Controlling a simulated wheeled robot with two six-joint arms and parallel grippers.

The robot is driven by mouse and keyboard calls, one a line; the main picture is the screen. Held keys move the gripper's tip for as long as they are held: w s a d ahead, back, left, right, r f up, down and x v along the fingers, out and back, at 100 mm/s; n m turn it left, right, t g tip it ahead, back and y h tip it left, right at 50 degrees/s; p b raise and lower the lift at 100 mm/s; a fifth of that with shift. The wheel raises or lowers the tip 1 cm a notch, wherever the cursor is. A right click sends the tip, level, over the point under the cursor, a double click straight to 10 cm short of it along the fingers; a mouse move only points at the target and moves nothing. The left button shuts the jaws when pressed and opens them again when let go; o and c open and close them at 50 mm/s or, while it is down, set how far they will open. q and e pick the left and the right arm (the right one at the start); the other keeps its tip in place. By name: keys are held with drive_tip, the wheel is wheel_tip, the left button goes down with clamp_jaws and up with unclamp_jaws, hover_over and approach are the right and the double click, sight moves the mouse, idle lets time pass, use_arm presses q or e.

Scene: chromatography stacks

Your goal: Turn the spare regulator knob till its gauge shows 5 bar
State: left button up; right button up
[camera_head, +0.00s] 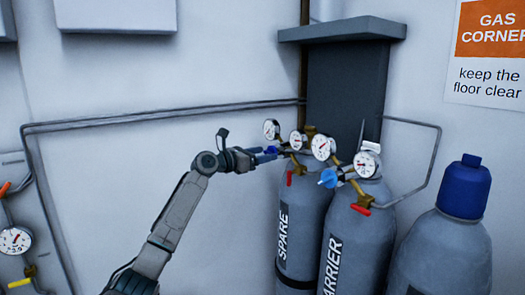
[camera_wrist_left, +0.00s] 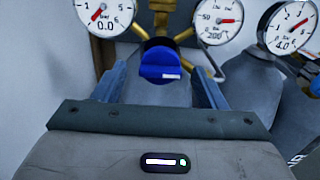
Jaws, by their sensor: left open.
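The spare regulator's blue knob (camera_wrist_left: 162,63) is in the middle of the left wrist view, with a white mark low on its face. In the head view the knob (camera_head: 270,150) is small and partly hidden by my gripper. The spare's gauge (camera_wrist_left: 105,14) reads 0.0 bar, its red needle pointing lower left; its top is cut off. This gauge is too small to read in the head view (camera_head: 271,129). My left gripper (camera_wrist_left: 159,78) is open, one finger on each side of the knob. Gaps show beside the knob; I cannot tell how deep it sits between the fingers. My right gripper is out of view.
The spare cylinder (camera_head: 297,235) stands left of the carrier cylinder (camera_head: 355,240). The spare's second gauge (camera_wrist_left: 219,19) is right of the knob. The carrier's gauge (camera_wrist_left: 290,26) reads about 4.0. The carrier's light blue knob (camera_head: 328,178) is close by. A blue-capped cylinder (camera_head: 440,250) stands at right.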

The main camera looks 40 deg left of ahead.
use_arm(q)
drive_tip(key=shift+w+d, duration=0.1)
drive_tip(key=shift+w, duration=0.05)
drive_tip(key=c, duration=1)
